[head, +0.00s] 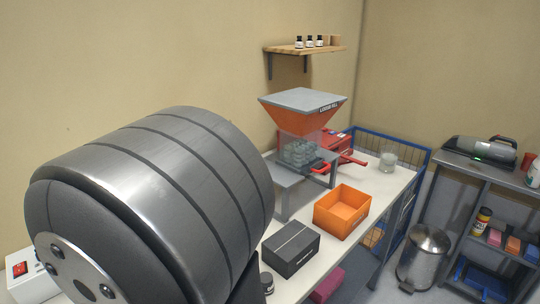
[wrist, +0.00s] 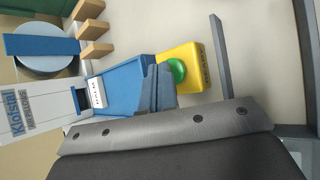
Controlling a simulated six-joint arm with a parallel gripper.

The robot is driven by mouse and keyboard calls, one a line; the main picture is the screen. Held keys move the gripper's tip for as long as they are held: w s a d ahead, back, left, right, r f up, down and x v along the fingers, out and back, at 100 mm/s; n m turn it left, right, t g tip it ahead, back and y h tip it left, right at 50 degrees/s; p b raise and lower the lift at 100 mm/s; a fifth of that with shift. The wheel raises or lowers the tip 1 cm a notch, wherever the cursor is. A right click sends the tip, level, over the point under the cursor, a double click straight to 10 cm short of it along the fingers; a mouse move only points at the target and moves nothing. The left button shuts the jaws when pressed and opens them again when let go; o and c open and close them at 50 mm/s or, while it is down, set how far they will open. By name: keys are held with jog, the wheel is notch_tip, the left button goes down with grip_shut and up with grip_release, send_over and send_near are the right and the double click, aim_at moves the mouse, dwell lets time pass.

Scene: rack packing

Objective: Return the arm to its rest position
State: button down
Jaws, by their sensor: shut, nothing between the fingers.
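In the wrist view my gripper (wrist: 160,72) shows as two dark slabs side by side above my grey bolted housing. Its fingers are together, with nothing seen between them. In the head view a large grey cylindrical part of my arm (head: 150,205) fills the lower left, close to the camera. My gripper is not seen in that view.
A grey shelf unit (head: 460,164) and metal bin (head: 425,257) stand right. A yellow box with green button (wrist: 184,70) lies beyond my fingers.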

dwell(0.4)
jog(key=shift+r, duration=1.6)
jog(key=shift+r, duration=1.3)
jog(key=shift+f, duration=3)
